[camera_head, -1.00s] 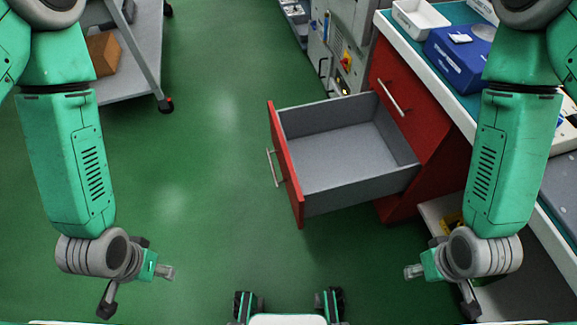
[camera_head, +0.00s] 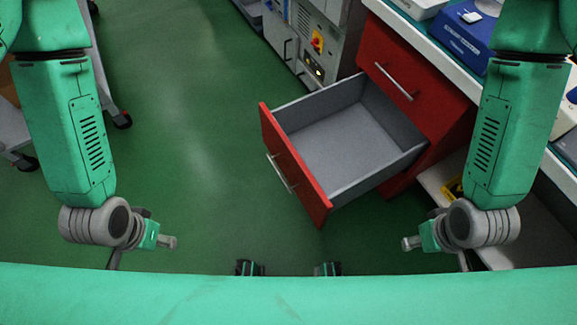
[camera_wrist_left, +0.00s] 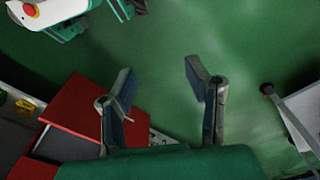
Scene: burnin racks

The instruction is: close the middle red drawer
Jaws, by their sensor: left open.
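The red drawer (camera_head: 292,168) stands pulled far out of the red cabinet (camera_head: 440,115) in the head view. Its grey inside looks empty, and a metal bar handle (camera_head: 281,174) is on its front. A closed red drawer front with a bar handle (camera_head: 394,82) shows above it. My left gripper (camera_head: 170,242) is left of the drawer front, apart from it. In the left wrist view its two fingers (camera_wrist_left: 165,95) are spread with nothing between them, and red panels (camera_wrist_left: 85,108) show to the left. My right gripper (camera_head: 408,243) hangs below right of the drawer; its fingers are too small to judge.
A workbench (camera_head: 440,48) with a blue box (camera_head: 463,38) runs along the right, with an open shelf below. A grey machine cabinet (camera_head: 318,40) stands behind. A wheeled cart (camera_head: 100,90) is at the left. Green floor (camera_head: 200,130) is clear left of the drawer.

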